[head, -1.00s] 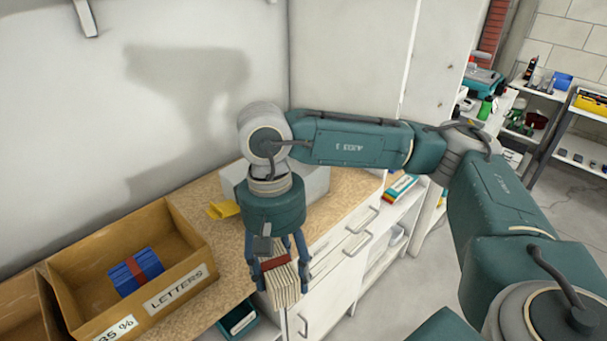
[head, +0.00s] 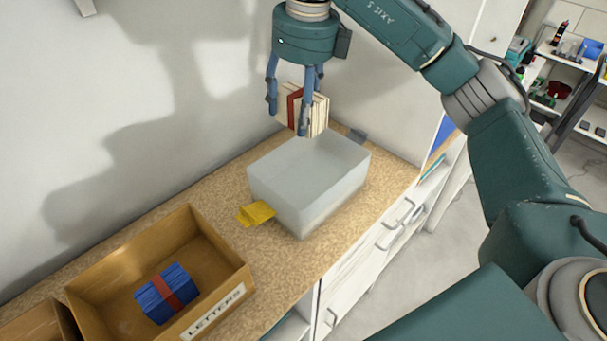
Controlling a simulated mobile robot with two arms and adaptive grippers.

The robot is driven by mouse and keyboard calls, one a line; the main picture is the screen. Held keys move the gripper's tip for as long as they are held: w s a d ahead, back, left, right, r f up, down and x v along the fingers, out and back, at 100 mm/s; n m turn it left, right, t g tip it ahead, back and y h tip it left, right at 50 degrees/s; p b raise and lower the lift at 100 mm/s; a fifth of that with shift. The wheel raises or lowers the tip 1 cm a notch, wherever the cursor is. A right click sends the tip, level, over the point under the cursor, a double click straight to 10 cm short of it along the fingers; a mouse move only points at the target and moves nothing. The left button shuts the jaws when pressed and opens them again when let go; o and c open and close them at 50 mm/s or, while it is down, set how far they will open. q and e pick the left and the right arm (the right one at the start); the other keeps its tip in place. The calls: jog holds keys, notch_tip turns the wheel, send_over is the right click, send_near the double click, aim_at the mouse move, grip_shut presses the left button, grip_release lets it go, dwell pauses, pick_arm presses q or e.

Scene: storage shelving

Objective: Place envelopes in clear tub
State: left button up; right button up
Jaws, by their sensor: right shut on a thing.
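My right gripper (head: 296,115) is shut on a bundle of cream envelopes (head: 318,113) with a red band around it. It holds the bundle upright, above the back part of the clear tub (head: 275,190) as seen in the head view. The tub is a frosted, see-through box on the speckled counter, and its inside is hard to make out. A second bundle, of blue envelopes (head: 153,303) with a red band, lies in the wooden box labelled LETTERS (head: 105,268). My left gripper is not in view.
A yellow object (head: 256,213) lies on the counter (head: 215,202) against the tub's left side. A small grey object (head: 357,135) is behind the tub. Another wooden box (head: 38,322) stands at the lower left. The wall is close behind.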

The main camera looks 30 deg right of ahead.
jog(key=f+p, duration=0.1)
jog(key=f, duration=0.7)
jog(key=f+p, duration=0.1)
jog(key=f, duration=0.7)
jog(key=shift+s+d, duration=0.1)
jog(key=shift+s, duration=0.1)
notch_tip(320, 180, down, 3)
jog(key=shift+f+p, duration=0.1)
jog(key=shift+p, duration=0.6)
jog(key=shift+f, duration=0.2)
jog(key=shift+f, duration=0.1)
jog(key=shift+f+b, duration=0.2)
jog(key=shift+b, duration=0.1)
jog(key=o, duration=1.2)
jog(key=shift+r, duration=0.1)
jog(key=shift+o, duration=0.2)
